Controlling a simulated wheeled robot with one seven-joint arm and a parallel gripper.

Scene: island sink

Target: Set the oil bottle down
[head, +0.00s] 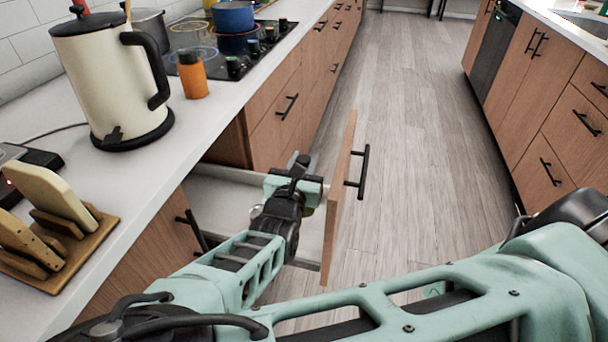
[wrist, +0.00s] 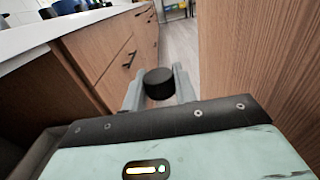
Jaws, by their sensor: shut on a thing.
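The oil bottle shows in the wrist view only as a round black cap (wrist: 158,84) between the two grey fingers of my gripper (wrist: 157,92); its body is hidden. In the head view my gripper (head: 297,170) is at the open drawer, close to the inner side of the drawer front (head: 338,205). My arm and gripper hide most of the bottle there. I cannot tell whether its base touches the drawer floor (head: 225,195).
On the counter (head: 150,190) stand a cream kettle (head: 105,80), an orange bottle with a dark cap (head: 192,80) and a wooden rack with boards (head: 75,240). A blue pot (head: 233,16) is at the stove. The aisle floor (head: 400,120) right of the drawer is clear.

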